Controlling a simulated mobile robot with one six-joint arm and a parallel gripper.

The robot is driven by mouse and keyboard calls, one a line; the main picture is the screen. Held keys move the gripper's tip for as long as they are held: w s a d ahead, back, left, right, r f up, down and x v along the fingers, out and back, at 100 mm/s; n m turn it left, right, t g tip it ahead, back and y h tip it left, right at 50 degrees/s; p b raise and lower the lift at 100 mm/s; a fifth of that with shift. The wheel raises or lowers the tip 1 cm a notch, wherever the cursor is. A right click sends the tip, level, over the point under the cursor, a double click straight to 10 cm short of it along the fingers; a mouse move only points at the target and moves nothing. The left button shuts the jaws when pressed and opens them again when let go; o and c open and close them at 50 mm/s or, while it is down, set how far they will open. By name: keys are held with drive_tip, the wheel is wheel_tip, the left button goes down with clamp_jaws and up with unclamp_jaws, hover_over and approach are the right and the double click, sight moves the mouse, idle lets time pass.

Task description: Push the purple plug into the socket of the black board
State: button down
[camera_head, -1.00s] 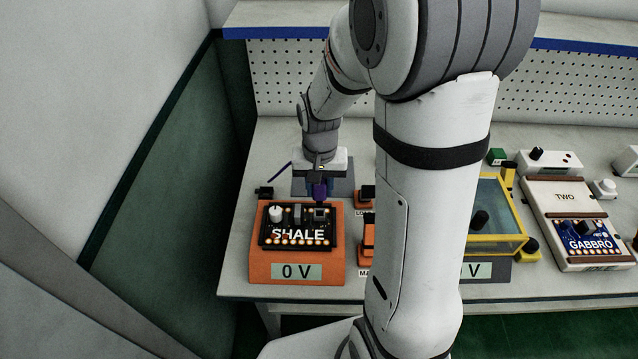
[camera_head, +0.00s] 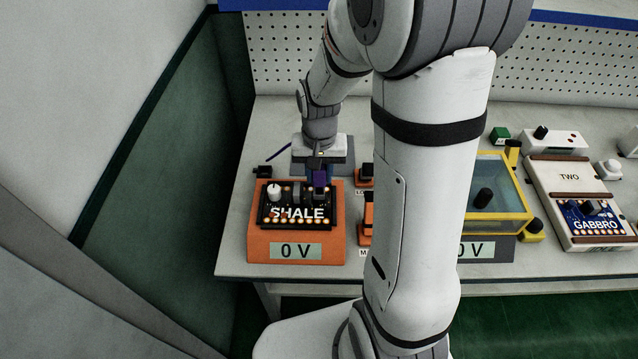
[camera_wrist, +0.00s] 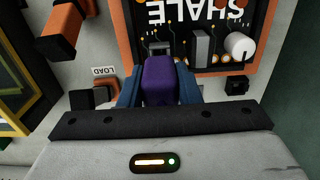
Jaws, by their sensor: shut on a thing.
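The purple plug (camera_head: 320,178) is held in my gripper (camera_head: 318,168) at the upper right edge of the black board (camera_head: 268,215), which is marked SHALE and sits on an orange stand (camera_head: 255,245) reading 0 V. In the wrist view the plug (camera_wrist: 159,80) is between the two blue fingers of my gripper (camera_wrist: 158,88), at the board's edge (camera_wrist: 190,62).
A white knob (camera_head: 274,193) and a grey block stand on the board. Orange switches (camera_head: 367,210) are just right of the stand. A yellow-framed box (camera_head: 500,185) and a blue GABBRO board (camera_head: 597,226) are farther right. My arm hides the middle of the bench.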

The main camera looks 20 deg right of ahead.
drive_tip(key=shift+f, duration=0.15)
drive_tip(key=shift+f+b, duration=0.9)
drive_tip(key=shift+f, duration=0.05)
drive_tip(key=shift+f, duration=0.3)
idle(0.4)
drive_tip(key=c, duration=1)
unclamp_jaws()
drive_tip(key=shift+o, duration=0.2)
drive_tip(key=shift+r, duration=0.1)
wheel_tip(320, 180, up, 7)
drive_tip(key=shift+f, duration=0.1)
drive_tip(key=shift+s+r, duration=0.1)
drive_tip(key=shift+r, duration=0.45)
